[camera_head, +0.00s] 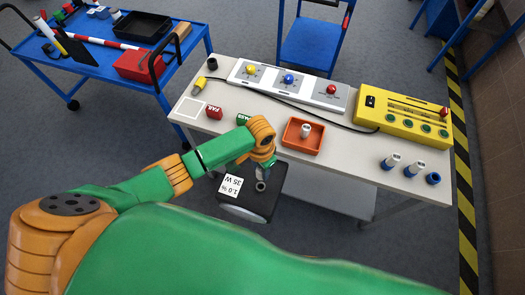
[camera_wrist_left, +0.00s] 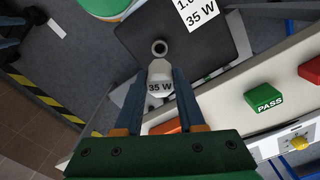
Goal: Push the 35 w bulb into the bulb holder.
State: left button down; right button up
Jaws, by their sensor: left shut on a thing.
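My left gripper (camera_head: 264,166) is over the near edge of the table, its arm coming in from the left. In the left wrist view its two fingers (camera_wrist_left: 160,97) are shut on a white bulb (camera_wrist_left: 160,78) marked 35 W. A grey ring-shaped bulb holder (camera_wrist_left: 160,47) stands on a dark box just past the bulb's tip. The holder also shows in the head view (camera_head: 261,186). The box (camera_head: 235,209) carries a white label reading 35 W and 1.0 %. I cannot tell if bulb and holder touch. My right gripper is not in view.
The white table (camera_head: 345,165) holds an orange tray (camera_head: 291,142) with a white bulb (camera_head: 305,131). Blue-based pieces (camera_head: 411,168) stand at right. Red (camera_head: 213,112) and green PASS (camera_head: 243,119) blocks lie near my arm. A yellow panel (camera_head: 385,108) sits behind.

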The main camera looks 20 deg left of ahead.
aim_at(260, 178)
pick_arm(q)
jog(key=shift+s+f, duration=0.15)
jog(key=shift+f, duration=0.1)
jog(key=shift+r, duration=0.1)
jog(key=shift+p, duration=0.45)
notch_tip(260, 178, down, 6)
jog(key=b, duration=0.5)
jog(key=shift+p, duration=0.35)
dwell(0.4)
dwell(0.3)
